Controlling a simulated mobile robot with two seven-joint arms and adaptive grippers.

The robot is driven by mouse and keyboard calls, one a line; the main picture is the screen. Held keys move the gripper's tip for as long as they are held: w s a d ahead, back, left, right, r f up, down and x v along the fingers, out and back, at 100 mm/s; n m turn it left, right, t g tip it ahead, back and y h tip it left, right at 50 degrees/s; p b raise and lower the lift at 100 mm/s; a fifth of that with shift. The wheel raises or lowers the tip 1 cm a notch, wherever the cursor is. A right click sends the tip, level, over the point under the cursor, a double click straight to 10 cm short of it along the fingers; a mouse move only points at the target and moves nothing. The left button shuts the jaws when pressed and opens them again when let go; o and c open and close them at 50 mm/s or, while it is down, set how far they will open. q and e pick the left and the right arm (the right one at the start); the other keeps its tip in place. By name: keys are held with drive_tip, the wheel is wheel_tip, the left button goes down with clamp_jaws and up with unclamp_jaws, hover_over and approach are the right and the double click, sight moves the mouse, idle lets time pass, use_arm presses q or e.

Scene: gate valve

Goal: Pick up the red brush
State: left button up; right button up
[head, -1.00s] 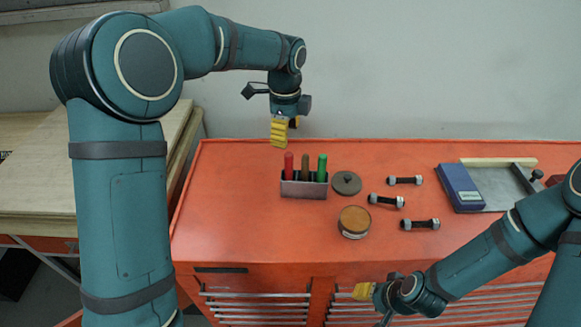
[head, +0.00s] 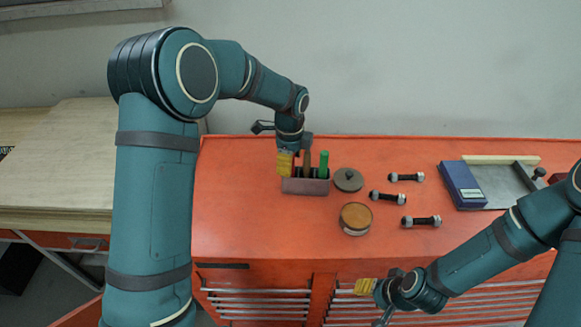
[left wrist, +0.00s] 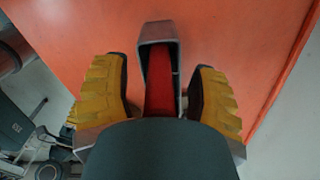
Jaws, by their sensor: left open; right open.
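The red brush (left wrist: 160,85) shows in the left wrist view, standing in the end of a grey metal holder (left wrist: 158,32) and lying between the two yellow fingers of my left gripper (left wrist: 160,100). The fingers are open, with a gap on each side of the brush. In the head view my left gripper (head: 285,164) hides the red brush at the left end of the holder (head: 306,187). A brown-handled brush (head: 307,161) and a green-handled brush (head: 323,164) stand beside it in the holder. My right gripper (head: 366,287) is low at the cabinet front, away from the brushes.
On the orange cabinet top (head: 240,220) are a dark round disc (head: 348,180), a round tin (head: 355,218), several bolts (head: 387,197) and a blue box (head: 461,185). The top is clear left of the holder. A pale wall (head: 400,70) stands behind.

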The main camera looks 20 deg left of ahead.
use_arm(q)
clamp_jaws()
idle(0.3)
wheel_tip(320, 180, up, 10)
drive_tip(key=shift+r, duration=0.1)
idle(0.4)
